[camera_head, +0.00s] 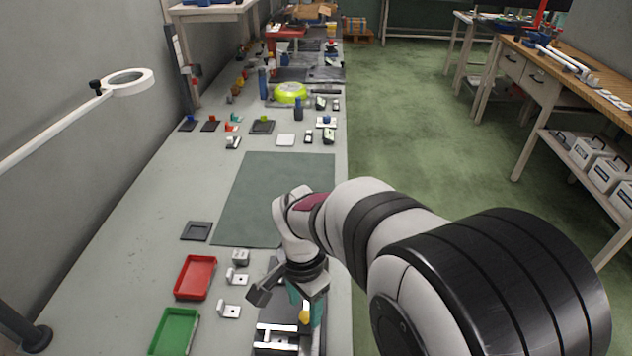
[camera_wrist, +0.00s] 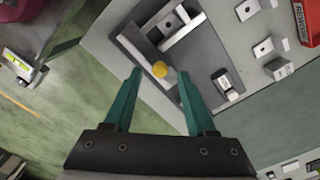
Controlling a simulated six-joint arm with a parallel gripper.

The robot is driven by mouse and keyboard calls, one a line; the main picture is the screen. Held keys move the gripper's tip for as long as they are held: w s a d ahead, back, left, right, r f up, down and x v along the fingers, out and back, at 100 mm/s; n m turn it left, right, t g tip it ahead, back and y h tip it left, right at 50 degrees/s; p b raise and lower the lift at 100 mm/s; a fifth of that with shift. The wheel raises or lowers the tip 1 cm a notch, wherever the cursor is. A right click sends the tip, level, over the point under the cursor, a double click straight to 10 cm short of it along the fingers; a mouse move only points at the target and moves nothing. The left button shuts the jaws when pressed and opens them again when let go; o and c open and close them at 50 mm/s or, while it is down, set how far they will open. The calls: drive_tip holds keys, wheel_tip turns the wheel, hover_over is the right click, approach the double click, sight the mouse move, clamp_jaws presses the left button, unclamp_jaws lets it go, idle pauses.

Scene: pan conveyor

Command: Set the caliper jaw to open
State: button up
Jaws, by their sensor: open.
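A dark-plated fixture stands on the bench below my gripper; I take it to be the caliper. Its silver jaw parts (camera_head: 277,338) are at the bottom edge of the head view, with a dark gap between bars. In the wrist view the silver jaw part (camera_wrist: 176,17) is at the top, partly cut off. A yellow knob (camera_wrist: 160,69) sits on the fixture; it also shows in the head view (camera_head: 304,317). My gripper (camera_wrist: 160,77) is open, its teal fingers on either side of the knob in the picture. I cannot tell whether they touch it.
A red tray (camera_head: 195,277) and a green tray (camera_head: 174,333) lie left of the fixture, with small metal brackets (camera_head: 236,277) between. A flat dark mat (camera_head: 258,190) lies bare beyond. Several small parts and a lime-green round object (camera_head: 290,93) stand farther up the bench.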

drive_tip(key=shift+f, duration=1)
clamp_jaws()
idle(0.7)
